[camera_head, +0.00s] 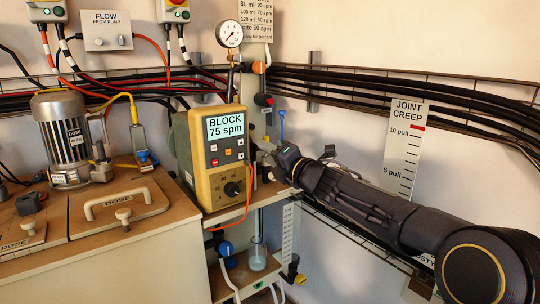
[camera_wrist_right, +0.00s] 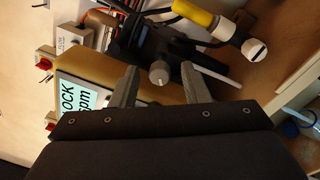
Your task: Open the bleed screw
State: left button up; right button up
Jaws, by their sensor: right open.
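The dosing pump (camera_head: 225,160) is a yellow-beige unit on a shelf, and its display reads "BLOCK 75 spm". In the right wrist view, a small round grey knob (camera_wrist_right: 159,73) that looks like the bleed screw sits on the dark pump head. My right gripper (camera_wrist_right: 158,68) is open, with one finger on each side of this knob and visible gaps. I cannot tell how deep the fingers reach around it. In the head view my right gripper (camera_head: 268,158) is at the pump's right side and hides the knob. My left gripper is out of view.
A pressure gauge (camera_head: 229,33) stands above the pump. A grey motor (camera_head: 66,135) and a lid with a handle (camera_head: 120,203) are on the left. A "JOINT CREEP" scale (camera_head: 405,145) hangs behind my right arm. A glass cylinder (camera_head: 257,252) stands below the pump.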

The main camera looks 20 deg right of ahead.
jog(key=v, duration=0.7)
jog(key=shift+s, duration=0.3)
jog(key=shift+d, duration=0.15)
jog(key=s+d+f+m+g+h, duration=0.2)
jog(key=s+d+f+m+h, duration=0.2)
jog(key=s+m, duration=0.4)
jog(key=s+d+f+m+g+h, duration=0.1)
jog(key=s+d+f+m+h, duration=0.3)
jog(key=m, duration=0.6)
jog(key=s+a+f+m+g+y, duration=0.2)
jog(key=s+a+f+m+g, duration=0.3)
jog(key=s+f, duration=0.5)
jog(key=s+a+f+m+g+y, duration=0.3)
jog(key=s+a+f+m, duration=0.3)
jog(key=s, duration=0.8)
notch_tip(320, 180, up, 29)
jog(key=p, duration=2.9)
jog(key=shift+m+g+p, duration=0.3)
jog(key=shift+m+p, duration=0.1)
